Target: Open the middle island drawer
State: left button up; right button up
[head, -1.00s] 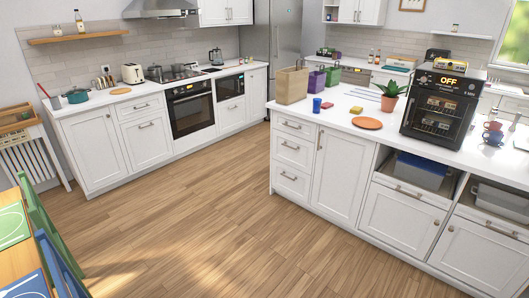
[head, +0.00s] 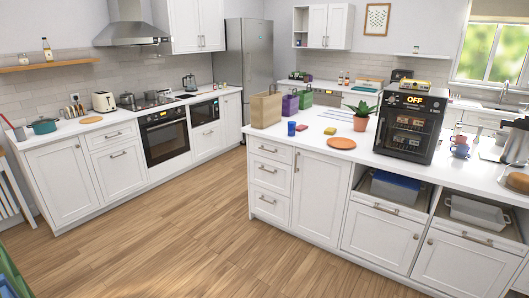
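The white island (head: 345,155) stands at the right and has a stack of three drawers at its left end. The middle drawer (head: 277,178) is shut, its front flush with the others, with a small metal bar handle near its upper part. The top drawer (head: 279,153) and the bottom drawer (head: 277,208) are also shut. Neither of my grippers is in view. Nothing covers the drawer fronts.
Open wood floor (head: 190,225) lies in front of the island and the left counter. Paper bags, a blue cup (head: 291,128), a plant (head: 362,115) and a black toaster oven (head: 410,125) stand on the island. A green chair (head: 12,275) shows at the bottom left corner.

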aim_at(276, 176)
jog(key=i+j+u, duration=0.3)
jog(key=i, duration=0.3)
jog(key=i+u, duration=0.3)
jog(key=i, duration=1.15)
jog(key=i+j, duration=0.1)
jog(key=i, duration=0.75)
jog(key=i+z, duration=0.25)
jog(key=i, duration=0.15)
jog(key=i+j+z, duration=0.45)
jog(key=i, duration=0.3)
